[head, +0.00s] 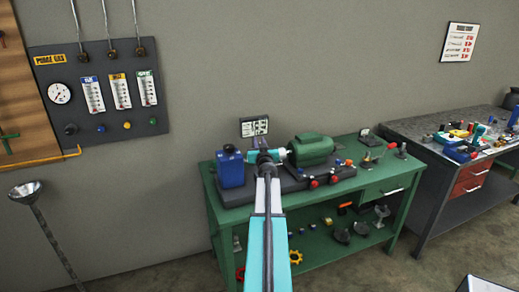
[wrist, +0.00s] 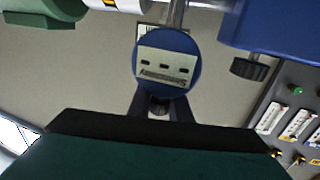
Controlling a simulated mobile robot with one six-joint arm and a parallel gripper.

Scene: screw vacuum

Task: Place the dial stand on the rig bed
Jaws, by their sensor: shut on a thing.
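The dial stand (wrist: 167,60) shows in the wrist view as a round blue disc with a pale label, on a thin metal post running to the top edge. My gripper (wrist: 160,108) has its dark fingers shut around the small dark part at the disc's edge. The foot of the stand is out of the wrist view, so I cannot tell whether it touches anything. In the head view my gripper (head: 262,160) is over the dark rig bed (head: 325,176), between the blue box and the green motor; my arm largely hides the stand there.
The blue box (head: 230,168) is close on the left and the green motor (head: 312,148) on the right. A small sign (head: 254,127) is behind. The green bench (head: 236,201) carries small tools at its right end. A gauge panel (head: 98,92) hangs on the left wall.

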